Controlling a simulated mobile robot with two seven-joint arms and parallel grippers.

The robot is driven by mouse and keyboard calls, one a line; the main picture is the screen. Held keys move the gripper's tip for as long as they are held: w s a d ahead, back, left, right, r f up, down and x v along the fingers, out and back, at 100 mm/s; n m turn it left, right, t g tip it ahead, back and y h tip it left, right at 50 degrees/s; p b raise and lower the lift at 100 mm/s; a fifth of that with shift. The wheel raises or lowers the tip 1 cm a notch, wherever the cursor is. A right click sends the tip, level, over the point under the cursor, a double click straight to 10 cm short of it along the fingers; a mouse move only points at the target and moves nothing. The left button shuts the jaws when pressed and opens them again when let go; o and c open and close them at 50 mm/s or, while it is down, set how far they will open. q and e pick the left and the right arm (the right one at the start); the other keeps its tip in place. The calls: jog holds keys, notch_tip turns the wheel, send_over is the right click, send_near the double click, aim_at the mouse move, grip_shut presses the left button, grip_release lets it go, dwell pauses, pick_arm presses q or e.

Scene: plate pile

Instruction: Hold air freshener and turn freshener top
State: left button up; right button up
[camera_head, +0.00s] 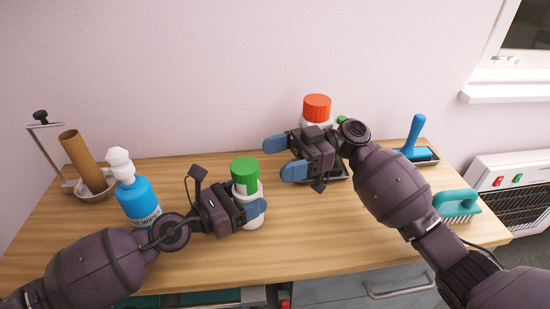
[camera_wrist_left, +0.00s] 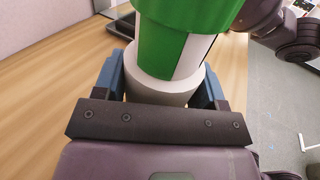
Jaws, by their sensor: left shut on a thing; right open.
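A white air freshener (camera_head: 251,217) with a green top (camera_head: 245,172) stands upright on the wooden table. My left gripper (camera_head: 256,208) is shut on its white body, below the top. In the left wrist view the green top (camera_wrist_left: 175,45) rises above the white body (camera_wrist_left: 160,92) between my two blue fingers. My right gripper (camera_head: 280,158) is open and empty, above the table to the right of and behind the green top, apart from it. The lower part of the body is partly hidden by my left gripper in the head view.
A blue pump bottle (camera_head: 137,197) stands left of my left gripper. A holder with a cardboard roll (camera_head: 82,161) is far left. A red-capped container (camera_head: 317,107) stands behind my right gripper. The front middle is clear.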

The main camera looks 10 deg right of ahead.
pick_arm(q)
jog(key=o, duration=1.1)
jog(key=shift+a, duration=0.1)
